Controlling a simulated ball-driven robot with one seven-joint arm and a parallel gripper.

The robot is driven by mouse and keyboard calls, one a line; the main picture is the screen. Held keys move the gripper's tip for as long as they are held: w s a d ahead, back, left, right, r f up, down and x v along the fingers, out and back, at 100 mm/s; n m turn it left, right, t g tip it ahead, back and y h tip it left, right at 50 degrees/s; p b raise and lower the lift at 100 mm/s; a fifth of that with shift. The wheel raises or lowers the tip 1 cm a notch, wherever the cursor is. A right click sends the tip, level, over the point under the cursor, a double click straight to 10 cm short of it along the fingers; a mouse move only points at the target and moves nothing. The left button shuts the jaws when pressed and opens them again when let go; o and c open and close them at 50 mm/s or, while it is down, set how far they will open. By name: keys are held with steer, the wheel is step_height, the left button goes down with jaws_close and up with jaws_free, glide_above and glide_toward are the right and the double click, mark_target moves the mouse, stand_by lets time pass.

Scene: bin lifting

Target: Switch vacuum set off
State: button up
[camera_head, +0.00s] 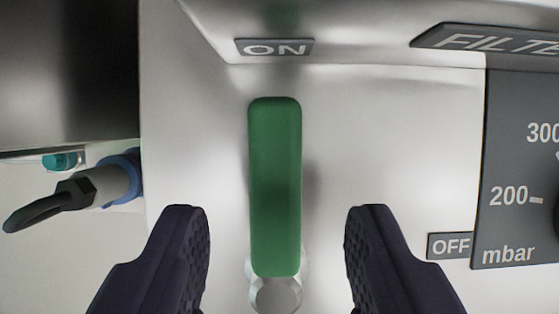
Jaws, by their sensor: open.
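A long green handle (275,188) stands upright on a pale metal panel (400,120), above a round metal pivot (275,295) at the bottom of the view. Its upper end points toward the grey ON label (274,47). A grey OFF label (450,246) sits at the lower right. My gripper (277,212) is open, with one dark finger on each side of the handle's lower half. Clear gaps show between the handle and both fingers, so neither appears to touch it.
A dark dial plate (505,200) marked mbar is at the right edge, below a FILTER label (490,38) that is cut off. At the left, a blue and grey fitting with a black lever (75,193) sticks out beside the panel. The panel around the handle is clear.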

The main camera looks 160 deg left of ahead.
mark_target(275, 196)
steer(key=shift+b+x, duration=0.4)
steer(key=shift+x, duration=1.2)
steer(key=shift+r, duration=0.1)
jaws_close()
